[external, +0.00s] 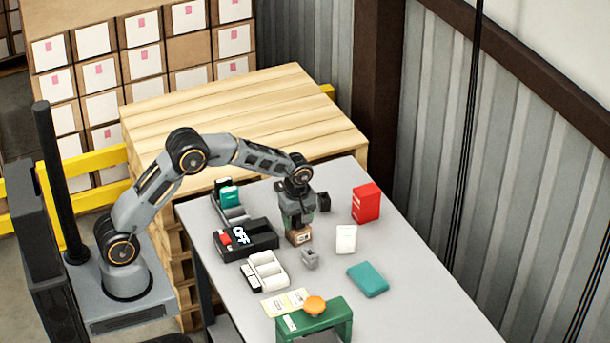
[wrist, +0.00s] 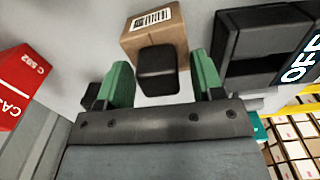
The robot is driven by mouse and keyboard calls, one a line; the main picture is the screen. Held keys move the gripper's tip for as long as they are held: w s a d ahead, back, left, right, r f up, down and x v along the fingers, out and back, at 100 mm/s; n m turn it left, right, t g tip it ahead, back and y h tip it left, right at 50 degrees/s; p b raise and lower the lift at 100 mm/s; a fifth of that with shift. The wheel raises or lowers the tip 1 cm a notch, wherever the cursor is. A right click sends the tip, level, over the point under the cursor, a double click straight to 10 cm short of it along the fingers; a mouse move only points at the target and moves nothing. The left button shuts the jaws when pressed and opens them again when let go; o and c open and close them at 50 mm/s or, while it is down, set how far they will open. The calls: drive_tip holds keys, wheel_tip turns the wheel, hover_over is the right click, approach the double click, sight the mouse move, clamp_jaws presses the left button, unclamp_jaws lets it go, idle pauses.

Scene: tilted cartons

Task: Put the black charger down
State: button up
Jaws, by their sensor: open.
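My gripper (external: 297,218) is low over the grey table, just behind a small brown carton (external: 299,236). In the wrist view my green fingers (wrist: 158,76) are spread apart. A black rounded block, which looks like the charger (wrist: 158,65), is between them with gaps on both sides. It overlaps the labelled face of the carton (wrist: 150,32); I cannot tell whether it touches it or what it rests on. The external view hides this block behind my gripper. Another small black block (external: 324,201) stands just right of my gripper, and it shows beside the left finger in the wrist view (wrist: 92,93).
A black OFF tray (external: 262,232) and a white-celled tray (external: 265,271) are on the left. A red box (external: 366,202), white block (external: 346,239), teal box (external: 368,279) and grey piece (external: 310,259) stand right and front. A green stand (external: 316,324) is in front.

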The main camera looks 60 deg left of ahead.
wheel_tip(320, 180, up, 12)
drive_tip(key=s+r+m+t, duration=0.1)
drive_tip(key=s+r+m, duration=0.25)
drive_tip(key=s, duration=0.25)
drive_tip(key=s+r+m, duration=0.3)
drive_tip(key=s+m, duration=0.1)
drive_tip(key=s, duration=0.2)
drive_tip(key=s+f+m+t, duration=0.2)
drive_tip(key=s+f+m, duration=0.2)
drive_tip(key=s+m, duration=0.6)
drive_tip(key=s, duration=0.6)
drive_tip(key=shift+s, duration=0.35)
drive_tip(key=shift+m, duration=0.25)
